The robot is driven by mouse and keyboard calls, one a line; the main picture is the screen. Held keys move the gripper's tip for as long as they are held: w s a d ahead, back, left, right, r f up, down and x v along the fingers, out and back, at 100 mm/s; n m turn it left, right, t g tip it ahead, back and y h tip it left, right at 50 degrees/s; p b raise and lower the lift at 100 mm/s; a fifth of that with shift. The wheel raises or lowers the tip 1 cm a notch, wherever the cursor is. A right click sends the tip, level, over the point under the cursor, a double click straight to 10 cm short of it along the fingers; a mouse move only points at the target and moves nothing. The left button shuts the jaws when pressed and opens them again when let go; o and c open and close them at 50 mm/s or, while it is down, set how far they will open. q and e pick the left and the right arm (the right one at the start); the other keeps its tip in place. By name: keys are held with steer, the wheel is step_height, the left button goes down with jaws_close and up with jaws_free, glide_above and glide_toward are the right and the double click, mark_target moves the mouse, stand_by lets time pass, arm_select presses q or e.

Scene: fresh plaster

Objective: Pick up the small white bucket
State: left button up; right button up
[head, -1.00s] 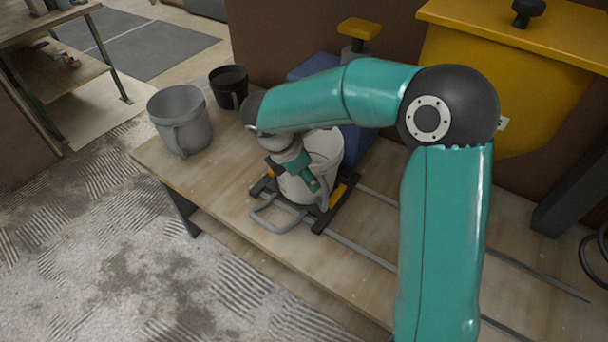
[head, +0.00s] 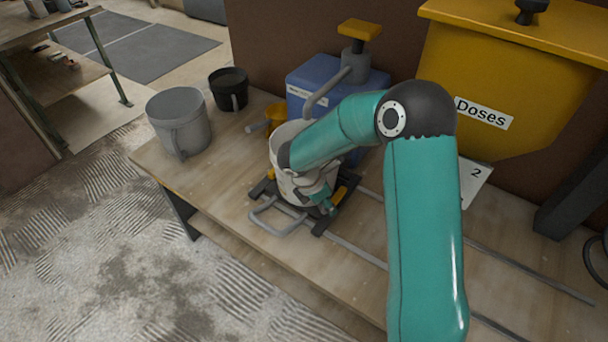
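The small white bucket (head: 288,186) stands on a low dark cradle with yellow parts (head: 341,192) on the wooden bench. My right arm comes in from the right and crosses in front of the bucket, hiding much of it. My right gripper (head: 325,204) is low at the bucket's front right side. Its fingers are mostly hidden, so I cannot tell whether they are open or shut, or touching the bucket. My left gripper is not in view.
A grey bucket (head: 178,122) and a black bucket (head: 229,88) stand to the left on the bench (head: 215,165). Behind are a blue box (head: 305,80), a yellow funnel-like piece (head: 277,117) and a yellow "Doses" bin (head: 500,70). A grey loop handle (head: 272,222) sticks out in front.

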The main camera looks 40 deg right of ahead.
steer(key=shift+x, duration=0.8)
jaws_close()
